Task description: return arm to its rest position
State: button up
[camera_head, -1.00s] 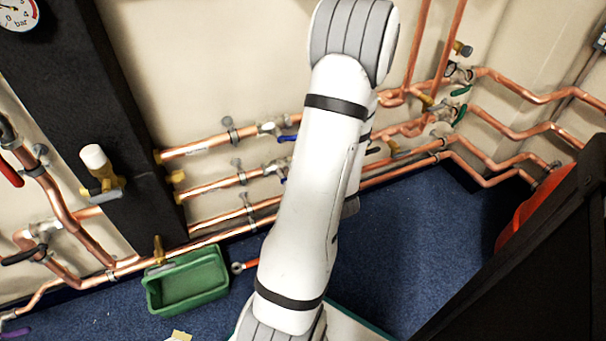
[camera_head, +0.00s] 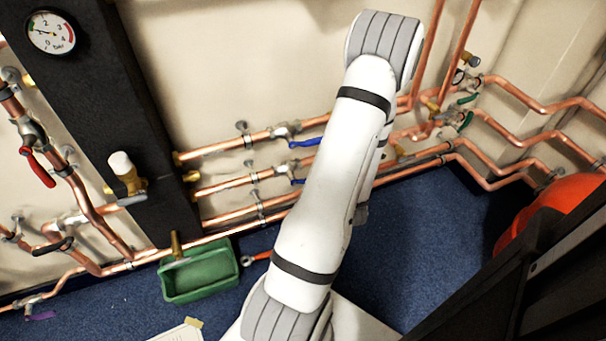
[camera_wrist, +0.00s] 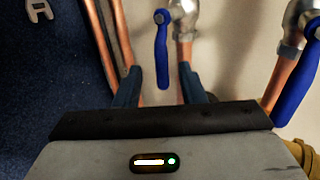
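My white arm crosses the middle of the head view, with its elbow raised at the upper right. My gripper is hidden behind the arm in that view. In the wrist view my gripper (camera_wrist: 158,86) has two dark blue fingers standing apart, with no held object visible between them. A blue valve lever (camera_wrist: 162,50) hangs just beyond the fingertips; I cannot tell whether they touch it. A second blue lever (camera_wrist: 297,85) is at the right edge of the wrist view.
Copper pipes (camera_head: 225,148) with valves run along the wall behind my arm. A green bin (camera_head: 200,274) stands on the blue carpet, with a red-handled wrench (camera_head: 258,257) beside it. A black column with a pressure gauge (camera_head: 50,33) is left. An orange object (camera_head: 545,210) sits at right.

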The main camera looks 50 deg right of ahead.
dwell(0.3)
jog(key=w+a+r+n+y+p, duration=0.6)
jog(key=w+a+r, duration=0.2)
jog(key=a+r, duration=0.4)
jog(key=w+a+r+n+y+p, duration=0.6)
jog(key=a+r, duration=0.4)
jog(key=r, duration=0.5)
jog(key=s+a+r+n+g+y+p, duration=0.1)
jog(key=s+a+r+n+g+p, duration=0.3)
jog(key=a+r+n+g+p, duration=0.75)
jog(key=s+a+r+t+h+p, duration=0.1)
jog(key=r+h+p, duration=0.1)
jog(key=r, duration=0.4)
jog(key=s+a+r+t+h+p, duration=0.1)
jog(key=s+r+t+h+p, duration=0.1)
jog(key=r, duration=0.4)
jog(key=s+a+r+n+t+h+p, duration=0.1)
jog(key=r+h+p, duration=0.2)
jog(key=r, duration=0.3)
jog(key=shift+s+a+r+t, duration=0.25)
jog(key=shift+s+r+t, duration=0.05)
jog(key=shift+t, duration=0.05)
